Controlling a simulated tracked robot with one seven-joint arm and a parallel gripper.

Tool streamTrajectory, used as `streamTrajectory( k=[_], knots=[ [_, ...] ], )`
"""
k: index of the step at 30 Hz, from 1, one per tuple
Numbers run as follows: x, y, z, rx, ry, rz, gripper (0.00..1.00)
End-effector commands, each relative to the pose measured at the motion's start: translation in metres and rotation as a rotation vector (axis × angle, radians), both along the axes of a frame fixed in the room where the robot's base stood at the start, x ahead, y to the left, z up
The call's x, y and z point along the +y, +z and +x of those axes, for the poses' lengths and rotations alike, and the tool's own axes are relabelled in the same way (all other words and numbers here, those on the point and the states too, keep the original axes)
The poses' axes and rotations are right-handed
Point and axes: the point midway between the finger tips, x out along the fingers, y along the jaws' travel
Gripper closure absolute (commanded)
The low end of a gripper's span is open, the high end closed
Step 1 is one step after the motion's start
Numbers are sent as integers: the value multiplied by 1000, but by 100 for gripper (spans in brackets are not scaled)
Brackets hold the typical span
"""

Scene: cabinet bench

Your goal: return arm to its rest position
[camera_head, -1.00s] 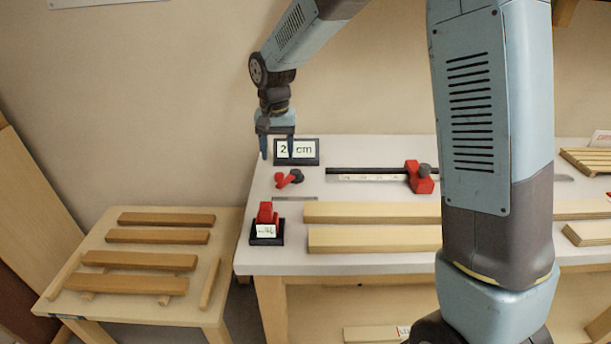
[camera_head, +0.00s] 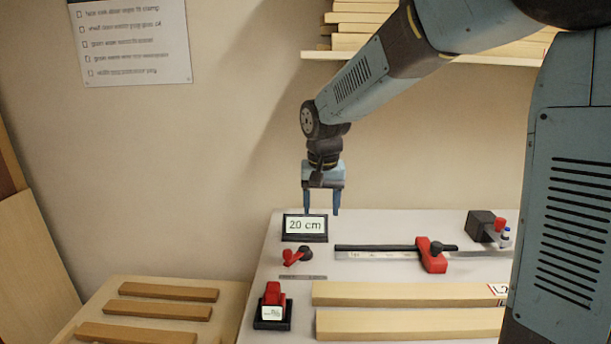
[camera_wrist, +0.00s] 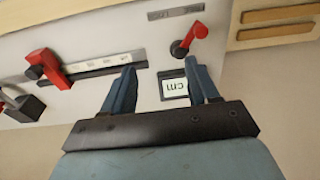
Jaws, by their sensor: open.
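My gripper (camera_head: 321,212) is open and empty, pointing down at the back left of the white bench (camera_head: 390,225). In the head view its fingers overlap the top of the black "20 cm" sign (camera_head: 305,227); I cannot tell how far above or behind it they are. In the wrist view the gripper's two blue fingers (camera_wrist: 163,90) are spread apart, with the sign (camera_wrist: 173,86) showing between them. My arm reaches in from the upper right.
On the bench are a red clamp (camera_head: 432,255) on a bar, a small red part (camera_head: 297,255), a red block on a black base (camera_head: 272,309), and wooden boards (camera_head: 410,294). A lower table (camera_head: 235,292) with slats stands left. A shelf (camera_head: 420,55) hangs above.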

Motion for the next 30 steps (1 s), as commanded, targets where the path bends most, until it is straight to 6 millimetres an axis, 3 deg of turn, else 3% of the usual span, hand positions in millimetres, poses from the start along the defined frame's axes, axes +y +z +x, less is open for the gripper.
streamTrajectory(
  k=[6, 15, 22, 30],
  knots=[
    [-52, 36, -35, -75, 0, 3, 40],
    [-112, 67, -92, -173, 4, 1, 40],
    [-149, 78, -140, -249, 7, -2, 40],
    [-182, 78, -195, -333, 11, -10, 40]
  ],
)
